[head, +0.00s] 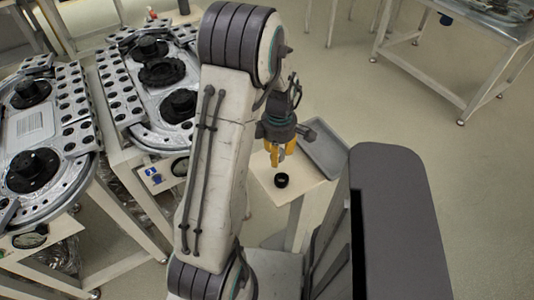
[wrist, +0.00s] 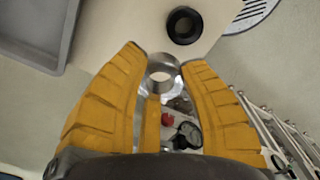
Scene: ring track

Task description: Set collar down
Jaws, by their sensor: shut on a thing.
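My gripper (wrist: 162,72), with yellow fingers, is shut on a shiny silver ring, the collar (wrist: 160,58), held between the fingertips in the wrist view. In the head view my gripper (head: 280,156) points down over a small pale table (head: 263,180); the collar cannot be made out there. A black ring (head: 281,180) lies on this table just below my gripper. It also shows in the wrist view (wrist: 184,25), beyond the fingertips and apart from the collar. How high the collar is above the table is hard to tell.
A grey tray (head: 326,150) lies at the right of the small table and shows in the wrist view (wrist: 38,30). Two track benches with black round parts (head: 160,72) stand to the left. Another metal table (head: 470,40) stands far right, with open floor between.

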